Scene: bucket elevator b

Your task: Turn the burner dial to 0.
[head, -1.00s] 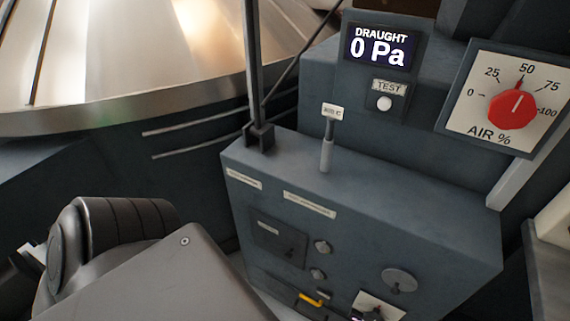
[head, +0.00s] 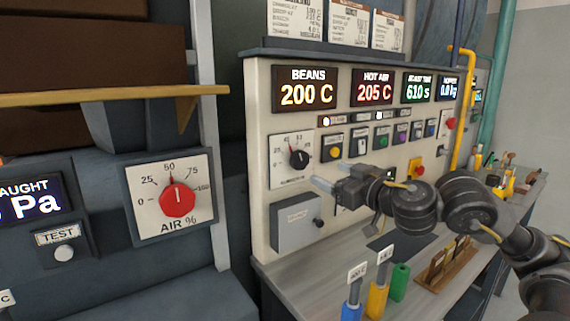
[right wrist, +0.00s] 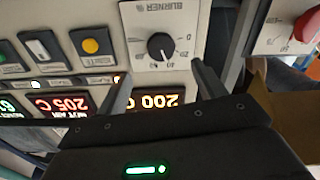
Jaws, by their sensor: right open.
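The burner dial (head: 299,158) is a black round knob on a white scale plate, on the cream control panel below the BEANS display. In the right wrist view the dial (right wrist: 160,46) shows upside down beside the word BURNER. Its white mark points to about the middle of the scale, near 40, not at 0. My right gripper (head: 332,177) is open and empty, in front of the panel and just below and right of the dial. In the right wrist view its two fingers (right wrist: 164,88) are spread apart, with the dial beyond them. My left gripper is out of view.
A red AIR % dial (head: 178,200) is on the left, pointing near 50. Coloured buttons (head: 359,146) sit right of the burner dial. A grey box (head: 294,226) juts out below it. Labelled handles (head: 377,300) stand on the counter (head: 330,272) under my right arm.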

